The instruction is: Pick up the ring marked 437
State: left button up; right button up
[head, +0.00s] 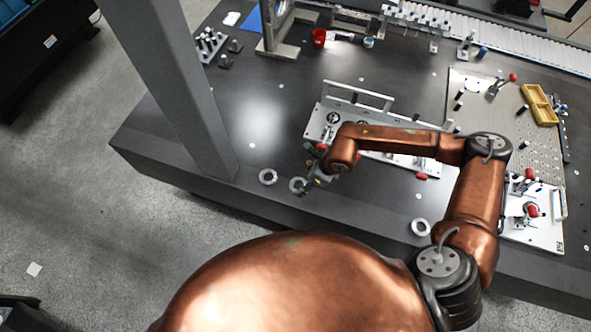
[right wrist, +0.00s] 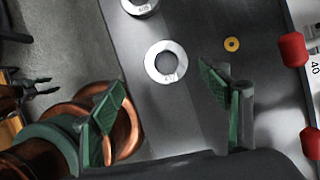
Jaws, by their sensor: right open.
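A flat metal ring (right wrist: 167,62) lies on the dark table top in the right wrist view. Its small marking looks like 437, but it is blurred. The same ring (head: 298,185) is partly behind my right gripper in the head view. My right gripper (right wrist: 165,98) is open and empty, its green-padded fingers apart, with the ring beyond the gap between them. A second ring (right wrist: 140,6), cut off by the top edge, has a different number; it also shows in the head view (head: 267,177). A third ring (head: 420,227) lies further right, its marking unreadable.
A fixture plate (head: 312,128) with red knobs stands just beyond the rings. A grey gantry column (head: 180,90) rises at the left. The table's front edge is close to the rings.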

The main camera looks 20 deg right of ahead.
aim_at(297, 186)
jog(key=shift+w+f, duration=0.2)
jog(key=shift+w, duration=0.15)
jog(key=shift+w+a+f, duration=0.1)
jog(key=shift+a+f, duration=0.05)
jog(key=shift+f, duration=0.2)
jog(key=shift+s+f, duration=0.4)
jog(key=shift+f, duration=0.45)
pick_arm(q)
jog(key=s, duration=0.8)
pick_arm(e)
jog(key=shift+w+a+f, duration=0.1)
jog(key=shift+w+f, duration=0.45)
jog(key=shift+f, duration=0.3)
jog(key=shift+w+a+f+b, duration=0.15)
jog(key=shift+w+f+b, duration=0.25)
jog(key=shift+f, duration=0.35)
jog(key=shift+w+a+f, duration=0.1)
jog(key=shift+a+f, duration=0.1)
jog(key=shift+f, duration=0.25)
jog(key=c, duration=1.6)
pick_arm(q)
jog(key=w, duration=0.3)
jog(key=w+f, duration=0.1)
jog(key=w, duration=0.1)
jog(key=shift+w+a, duration=0.1)
pick_arm(e)
jog(key=shift+c, duration=0.2)
